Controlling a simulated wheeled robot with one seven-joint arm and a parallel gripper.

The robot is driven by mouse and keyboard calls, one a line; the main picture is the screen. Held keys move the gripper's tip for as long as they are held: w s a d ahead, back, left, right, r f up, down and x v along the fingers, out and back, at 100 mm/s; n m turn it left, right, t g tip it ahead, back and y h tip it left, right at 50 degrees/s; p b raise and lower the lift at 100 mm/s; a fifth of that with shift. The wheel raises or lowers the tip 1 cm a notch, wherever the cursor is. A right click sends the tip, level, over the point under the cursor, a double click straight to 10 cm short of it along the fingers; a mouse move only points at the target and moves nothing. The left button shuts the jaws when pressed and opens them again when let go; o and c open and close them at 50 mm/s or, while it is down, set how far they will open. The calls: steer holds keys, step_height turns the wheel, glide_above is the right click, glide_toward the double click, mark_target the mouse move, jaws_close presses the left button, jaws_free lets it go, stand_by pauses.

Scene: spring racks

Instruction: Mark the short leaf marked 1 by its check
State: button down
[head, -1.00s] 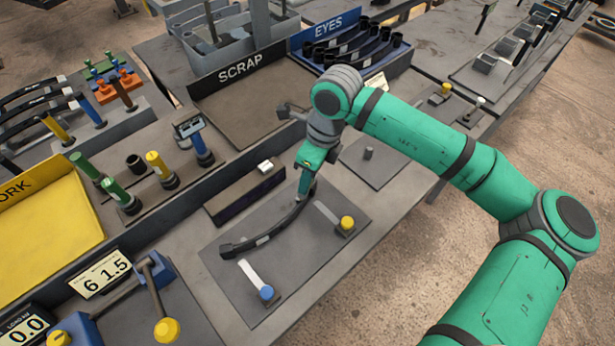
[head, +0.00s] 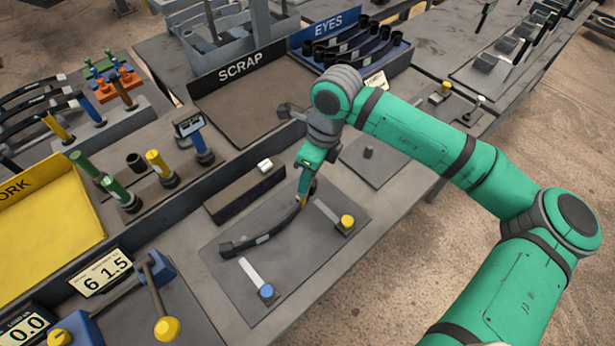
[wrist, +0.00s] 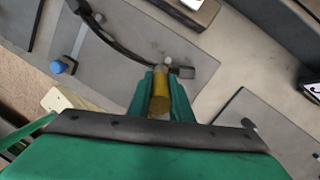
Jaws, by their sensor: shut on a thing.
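The dark curved leaf (head: 265,237) lies on the grey plate (head: 330,245), with a small pale label on it. In the wrist view the leaf (wrist: 118,47) runs from upper left to its end right of my fingers. My gripper (head: 306,182) is low over the leaf's right end in the head view. It is shut on a yellow stick (wrist: 160,98), which shows between the green fingers. The stick's tip is close to the leaf near that end; I cannot tell whether it touches. No number is readable on the leaf.
Clamps with a yellow knob (head: 347,222) and a blue knob (head: 266,291) sit on the plate. A dark block (head: 245,193) stands behind it. Green and yellow sticks (head: 160,168) stand upright at left. The SCRAP tray (head: 262,105) and EYES bin (head: 350,45) are behind.

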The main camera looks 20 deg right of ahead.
stand_by(0.3)
steer(key=shift+r, duration=3.45)
steer(key=shift+a, duration=0.1)
